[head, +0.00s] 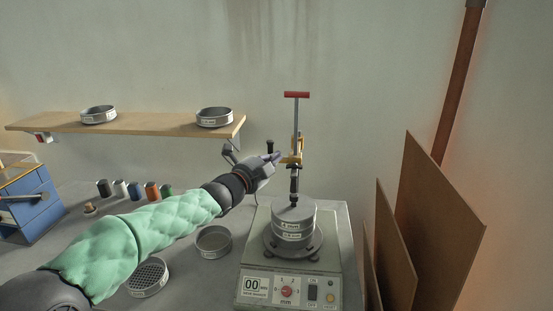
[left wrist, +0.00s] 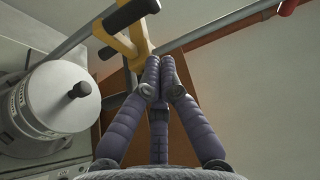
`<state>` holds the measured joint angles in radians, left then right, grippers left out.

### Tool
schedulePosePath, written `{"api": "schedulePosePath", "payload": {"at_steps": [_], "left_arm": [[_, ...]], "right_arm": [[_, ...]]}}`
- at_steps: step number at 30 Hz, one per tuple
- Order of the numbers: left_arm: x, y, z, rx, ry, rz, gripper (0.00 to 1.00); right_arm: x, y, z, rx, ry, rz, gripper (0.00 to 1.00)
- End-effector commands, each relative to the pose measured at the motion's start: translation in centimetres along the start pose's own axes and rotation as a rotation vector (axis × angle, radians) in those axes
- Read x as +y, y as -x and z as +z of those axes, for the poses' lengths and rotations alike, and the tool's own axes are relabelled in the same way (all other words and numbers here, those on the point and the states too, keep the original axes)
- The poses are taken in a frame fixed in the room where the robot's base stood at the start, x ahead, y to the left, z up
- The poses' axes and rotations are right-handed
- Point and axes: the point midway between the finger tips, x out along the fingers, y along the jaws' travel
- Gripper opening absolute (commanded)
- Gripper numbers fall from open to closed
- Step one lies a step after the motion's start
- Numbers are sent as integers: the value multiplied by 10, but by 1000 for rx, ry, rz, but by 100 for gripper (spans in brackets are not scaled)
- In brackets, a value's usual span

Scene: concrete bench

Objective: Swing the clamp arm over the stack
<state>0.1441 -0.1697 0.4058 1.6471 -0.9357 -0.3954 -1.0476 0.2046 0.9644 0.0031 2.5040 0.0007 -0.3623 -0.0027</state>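The sieve stack (head: 293,226) stands on the shaker's round plate, with a lid and dark knob on top; it shows at the left in the left wrist view (left wrist: 52,100). The clamp arm (head: 293,159) is yellow, with a dark spindle below and a tall rod with a red cross handle above. In the head view it lines up above the stack; I cannot tell whether it is truly over it. My left gripper (head: 277,156) is beside the yellow part, at its left. In the wrist view its fingertips (left wrist: 160,68) are together beside the yellow clamp arm (left wrist: 125,30), with nothing visible between them.
The shaker base (head: 260,268) has a panel with a display and knob. Loose sieves (head: 213,241) (head: 148,277) lie on the bench left of it. A wooden shelf (head: 160,124) holds two more sieves. Brown boards (head: 420,225) lean at the right. Several small jars (head: 120,189) stand at the left.

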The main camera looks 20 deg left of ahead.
Motion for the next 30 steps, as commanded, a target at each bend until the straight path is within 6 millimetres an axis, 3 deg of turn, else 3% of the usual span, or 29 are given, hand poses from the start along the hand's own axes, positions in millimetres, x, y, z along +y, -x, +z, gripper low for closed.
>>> {"api": "schedulePosePath", "payload": {"at_steps": [9, 15, 30], "left_arm": [[-2, 30, 46, -1, -2, 3, 0], [0, 42, 64, 2, -1, 2, 0], [1, 45, 68, 6, 0, 2, 0]], "right_arm": [[-8, 22, 0, 2, 2, 0, 35], [-10, 27, 0, 2, 2, 0, 35], [-10, 28, 0, 2, 2, 0, 35]]}}
